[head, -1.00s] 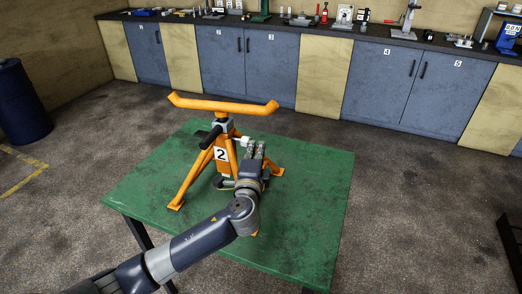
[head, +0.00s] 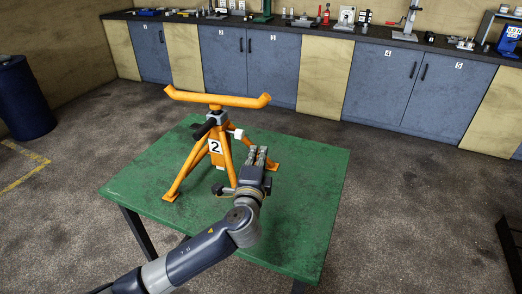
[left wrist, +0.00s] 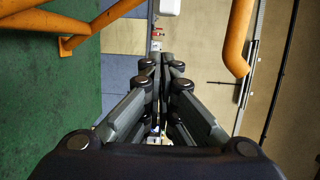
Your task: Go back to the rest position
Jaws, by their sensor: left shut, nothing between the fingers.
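The fingers are together and hold nothing. In the left wrist view the shut fingers (left wrist: 161,66) are in the middle, with orange jack parts (left wrist: 66,22) at the upper left and upper right. A small white part (head: 238,134) of the jack shows just beyond the fingers. My right gripper is not in view.
The green table (head: 290,222) has bare room on its right and front. Blue cabinets (head: 250,70) under a dark worktop with tools line the far wall. A dark blue drum (head: 24,98) stands at the left. A dark frame (head: 512,245) is at the right edge.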

